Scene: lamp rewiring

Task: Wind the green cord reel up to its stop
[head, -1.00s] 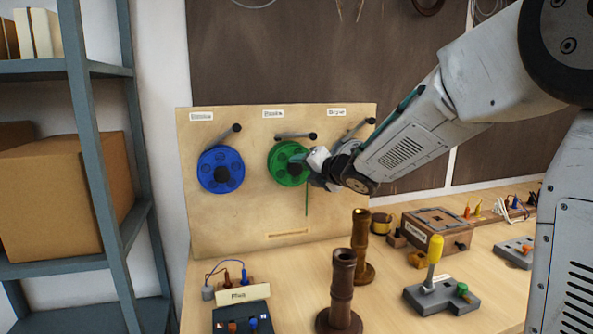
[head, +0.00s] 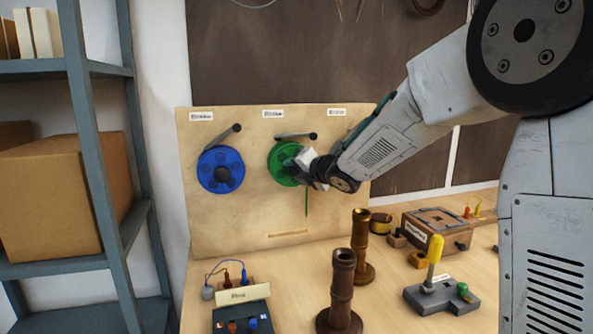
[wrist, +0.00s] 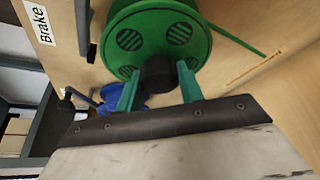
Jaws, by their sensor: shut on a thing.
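The green cord reel (head: 279,171) is mounted on the upright tan board (head: 240,235), in the middle of its row. My gripper (wrist: 160,88) is shut on this knob, one green finger on each side. In the head view my gripper (head: 302,163) covers the right part of the reel.
Two brown turned posts (head: 343,285) stand on the bench in front. A grey block with a yellow lever (head: 434,262) and a wooden box (head: 437,228) are at the right.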

